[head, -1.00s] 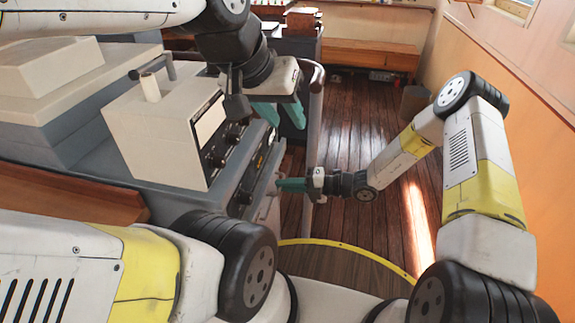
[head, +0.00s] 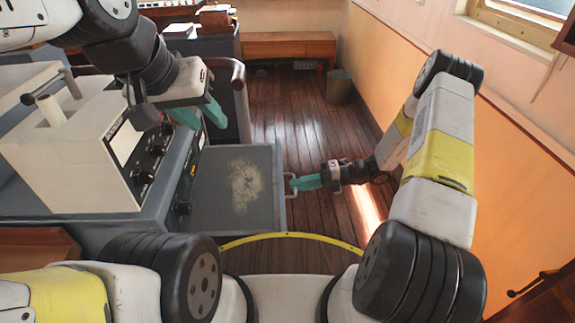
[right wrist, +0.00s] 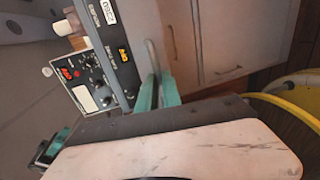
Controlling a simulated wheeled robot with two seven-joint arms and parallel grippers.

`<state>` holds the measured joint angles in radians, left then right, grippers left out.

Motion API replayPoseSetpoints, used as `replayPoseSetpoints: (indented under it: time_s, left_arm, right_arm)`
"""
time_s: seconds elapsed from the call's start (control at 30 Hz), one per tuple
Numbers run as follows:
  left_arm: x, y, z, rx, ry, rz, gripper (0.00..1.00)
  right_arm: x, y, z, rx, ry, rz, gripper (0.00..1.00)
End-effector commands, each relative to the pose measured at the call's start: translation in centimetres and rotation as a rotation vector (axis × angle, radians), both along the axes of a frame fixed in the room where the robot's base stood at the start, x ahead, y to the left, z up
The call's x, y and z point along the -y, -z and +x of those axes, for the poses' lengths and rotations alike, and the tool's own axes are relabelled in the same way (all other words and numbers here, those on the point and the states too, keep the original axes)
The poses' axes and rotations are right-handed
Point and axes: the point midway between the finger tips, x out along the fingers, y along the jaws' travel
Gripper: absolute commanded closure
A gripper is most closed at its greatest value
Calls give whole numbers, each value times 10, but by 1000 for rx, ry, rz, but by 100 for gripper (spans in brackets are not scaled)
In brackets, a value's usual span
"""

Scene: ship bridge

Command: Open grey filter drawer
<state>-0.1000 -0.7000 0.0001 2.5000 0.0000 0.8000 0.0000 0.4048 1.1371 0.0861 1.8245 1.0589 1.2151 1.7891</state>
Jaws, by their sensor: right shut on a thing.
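The grey filter drawer (head: 215,205) stands pulled out to the right from the cabinet under the white instrument box in the head view. A pale dusty patch lies on its floor. Its light handle (head: 291,186) is on the right end. My right gripper (head: 303,183) is at this handle, its teal fingers shut on it. In the right wrist view the teal fingers (right wrist: 158,92) close around a pale bar, the handle (right wrist: 153,58). My left gripper (head: 200,114) hangs above the cabinet's right edge, beside the box, its teal fingers apart and empty.
The white instrument box (head: 85,160) with black knobs stands on the grey cabinet at left. Wooden floor (head: 295,120) is free beyond the drawer. A bin (head: 339,86) and a wooden bench (head: 290,46) stand at the back, and an orange wall runs along the right.

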Motion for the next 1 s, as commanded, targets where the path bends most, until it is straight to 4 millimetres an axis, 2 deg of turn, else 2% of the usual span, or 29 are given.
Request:
replayPoseSetpoints:
  time_s: [0.37, 0.4, 0.5, 0.83, 1.0]
  left_arm:
    - [0, 0, 0, 0, 0, 0, 64]
    - [0, 0, 0, 0, 0, 0, 64]
    - [0, 0, 0, 0, 0, 0, 64]
    - [0, 0, 0, 0, 0, 0, 64]
    - [0, 0, 0, 0, 0, 0, 64]
  right_arm:
    - [8, 1, 1, 0, 4, -6, 100]
    - [8, 1, 1, 0, 4, -6, 89]
    - [8, 1, 1, 0, 5, -6, 70]
    - [7, 0, 1, 1, 3, -3, 70]
    - [26, -4, 2, 2, 5, -4, 70]
